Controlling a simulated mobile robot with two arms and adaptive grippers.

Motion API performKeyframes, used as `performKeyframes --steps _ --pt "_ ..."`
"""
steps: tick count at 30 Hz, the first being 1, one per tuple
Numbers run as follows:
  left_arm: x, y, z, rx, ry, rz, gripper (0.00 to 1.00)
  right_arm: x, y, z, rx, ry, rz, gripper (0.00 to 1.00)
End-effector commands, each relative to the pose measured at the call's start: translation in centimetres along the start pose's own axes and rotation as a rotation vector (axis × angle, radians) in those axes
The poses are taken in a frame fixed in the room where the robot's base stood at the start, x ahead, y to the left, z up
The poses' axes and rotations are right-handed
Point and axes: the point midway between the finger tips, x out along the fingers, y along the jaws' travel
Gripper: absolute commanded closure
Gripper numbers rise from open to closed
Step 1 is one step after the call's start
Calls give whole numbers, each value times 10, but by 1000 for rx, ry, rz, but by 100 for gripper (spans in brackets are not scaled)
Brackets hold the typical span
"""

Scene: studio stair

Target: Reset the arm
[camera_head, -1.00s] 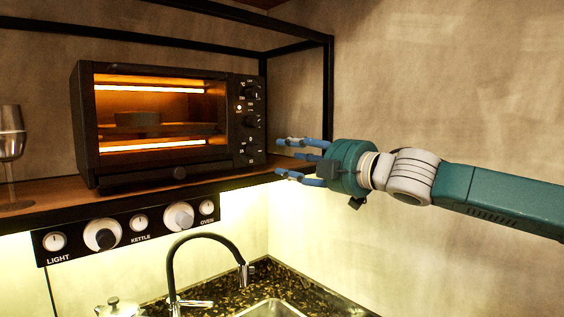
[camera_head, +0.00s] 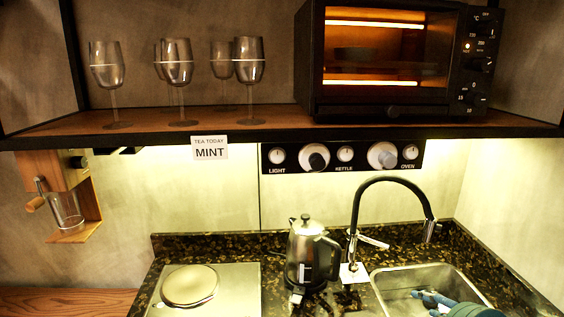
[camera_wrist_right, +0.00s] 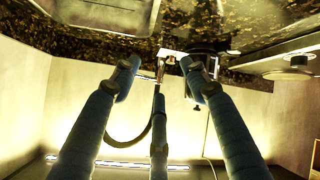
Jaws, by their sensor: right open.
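My right gripper (camera_head: 432,299) shows at the bottom right of the head view, low over the sink (camera_head: 455,272), with blue fingers and a teal body cut off by the frame edge. In the right wrist view the same gripper (camera_wrist_right: 160,75) has its blue fingers spread apart with nothing held between them. That view looks upside down, with the counter along the top. The black curved faucet (camera_head: 392,181) stands beside the sink; its hose (camera_wrist_right: 133,135) shows behind the fingers in the wrist view. My left gripper is in neither view.
A steel kettle (camera_head: 306,255) stands on the dark counter left of the faucet, near a hotplate (camera_head: 190,285). Above are a knob panel (camera_head: 325,157), a shelf (camera_head: 250,132) with several glasses and a glowing toaster oven (camera_head: 397,111). A grinder (camera_head: 64,192) hangs left.

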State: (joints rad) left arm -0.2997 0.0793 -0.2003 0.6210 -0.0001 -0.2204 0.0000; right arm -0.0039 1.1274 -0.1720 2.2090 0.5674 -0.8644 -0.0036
Motion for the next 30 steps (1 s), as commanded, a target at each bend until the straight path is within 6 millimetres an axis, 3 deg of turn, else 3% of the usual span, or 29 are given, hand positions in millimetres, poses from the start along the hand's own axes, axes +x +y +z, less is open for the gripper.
performKeyframes --steps 1,6,9,12,18,25,30 --pt "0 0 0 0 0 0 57 4 -38 14 49 -28 -38 55" --pt "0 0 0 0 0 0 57 -2 -137 60 195 -171 -113 55" --pt "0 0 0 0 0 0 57 -17 -186 83 288 -264 -143 55" --pt "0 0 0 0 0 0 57 -34 -221 101 368 -350 -162 55" --pt "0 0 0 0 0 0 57 -68 -273 126 501 -500 -188 55" --pt "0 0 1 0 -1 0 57 -106 -318 148 630 -658 -211 55" --pt "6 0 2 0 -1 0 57 -63 -340 179 613 -669 -218 55"
